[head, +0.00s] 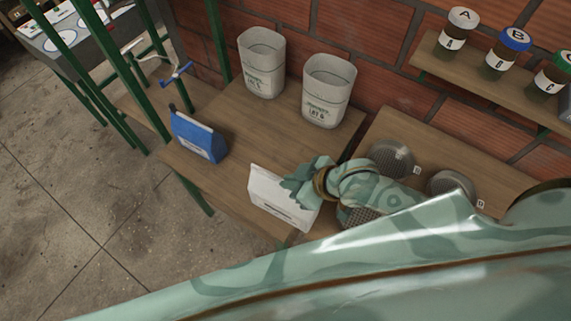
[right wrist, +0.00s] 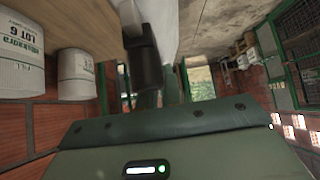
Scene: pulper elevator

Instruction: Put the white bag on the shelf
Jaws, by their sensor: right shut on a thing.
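The white bag (head: 276,201) is near the front edge of the wooden table, tilted. I cannot tell whether it touches the tabletop. My right gripper (head: 300,186) is shut on its upper right part and hides some of it. In the right wrist view the bag (right wrist: 161,18) is a pale shape beside a dark finger of the right gripper (right wrist: 146,58). A wooden wall shelf (head: 432,66) is at the upper right and holds labelled jars. My left gripper is in neither view.
A blue bag (head: 199,136) stands at the left of the table (head: 218,177). Two pale lot containers (head: 263,65) (head: 328,92) stand at the back by the brick wall. Round grey sieves (head: 391,158) (head: 451,187) lie on a wooden surface at right. The table's middle is clear.

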